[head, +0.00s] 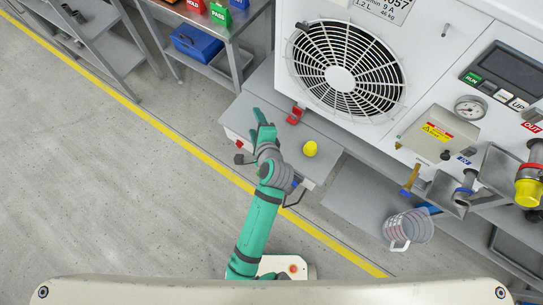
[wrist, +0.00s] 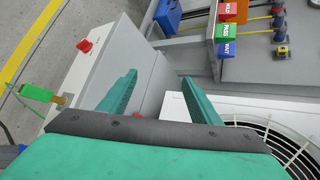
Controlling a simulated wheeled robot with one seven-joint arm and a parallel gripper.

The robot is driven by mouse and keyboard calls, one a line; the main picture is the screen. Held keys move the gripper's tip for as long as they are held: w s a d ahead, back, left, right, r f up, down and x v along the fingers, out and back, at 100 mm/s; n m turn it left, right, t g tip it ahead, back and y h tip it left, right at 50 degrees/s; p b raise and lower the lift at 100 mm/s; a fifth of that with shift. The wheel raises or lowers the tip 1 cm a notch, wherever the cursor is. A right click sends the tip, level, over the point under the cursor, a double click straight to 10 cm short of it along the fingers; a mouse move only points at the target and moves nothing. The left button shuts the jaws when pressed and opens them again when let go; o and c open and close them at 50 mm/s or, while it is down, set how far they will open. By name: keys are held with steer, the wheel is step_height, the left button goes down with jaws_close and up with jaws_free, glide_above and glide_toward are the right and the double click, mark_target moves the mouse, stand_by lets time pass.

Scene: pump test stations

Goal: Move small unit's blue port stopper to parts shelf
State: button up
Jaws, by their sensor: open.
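My gripper (head: 261,118) is open and empty above the left part of a low grey unit (head: 325,150). The wrist view shows its two teal fingers (wrist: 160,77) spread apart, with a grey cabinet (wrist: 100,75) beneath and to their left. A small blue piece (head: 295,183) shows beside my forearm at the low unit's front edge; I cannot tell if it is the port stopper. A grey shelf stand (head: 237,22) is at the top left of the head view; I cannot tell if it is the parts shelf.
A big white unit with a fan (head: 340,78) stands behind. A yellow knob (head: 310,149) and red piece (head: 294,116) are near my gripper. A blue toolbox (head: 196,43) sits on the stand's lower shelf. A measuring jug (head: 408,229) is at right. Floor at left is clear.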

steer(key=s+d+r+n+t+h, duration=0.15)
steer(key=s+n+h, duration=0.65)
steer(key=s, duration=1.7)
steer(key=s+d+r+n+t+y, duration=0.2)
steer(key=s+r+n, duration=0.4)
steer(key=n, duration=0.4)
steer(key=shift+s+d+r+y, duration=0.25)
steer(key=shift+s+d+y, duration=0.15)
steer(key=shift+d+y, duration=0.65)
steer(key=shift+a+t, duration=0.15)
steer(key=shift+t, duration=0.1)
